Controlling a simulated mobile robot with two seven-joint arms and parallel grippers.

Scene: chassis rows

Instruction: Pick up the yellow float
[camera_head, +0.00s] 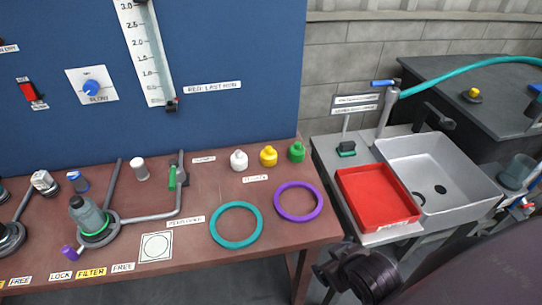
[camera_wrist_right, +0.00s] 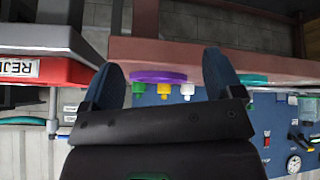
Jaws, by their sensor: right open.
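The yellow float (camera_head: 268,156) stands upright on the brown bench between a white piece (camera_head: 238,160) and a green piece (camera_head: 297,152) of like shape. In the right wrist view the yellow float (camera_wrist_right: 163,91) appears upside down, between the two fingers but well beyond them. My right gripper (camera_head: 338,268) is in front of the bench's right end, apart from the float. Its fingers (camera_wrist_right: 162,65) are spread with nothing between them. My left gripper is not in view.
A purple ring (camera_head: 298,202) and a teal ring (camera_head: 236,225) lie on the bench in front of the row. The blue panel (camera_head: 220,50) rises behind. A red tray (camera_head: 347,190) and a grey sink (camera_head: 455,195) stand to the right. A green-ringed flask (camera_head: 88,213) stands left.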

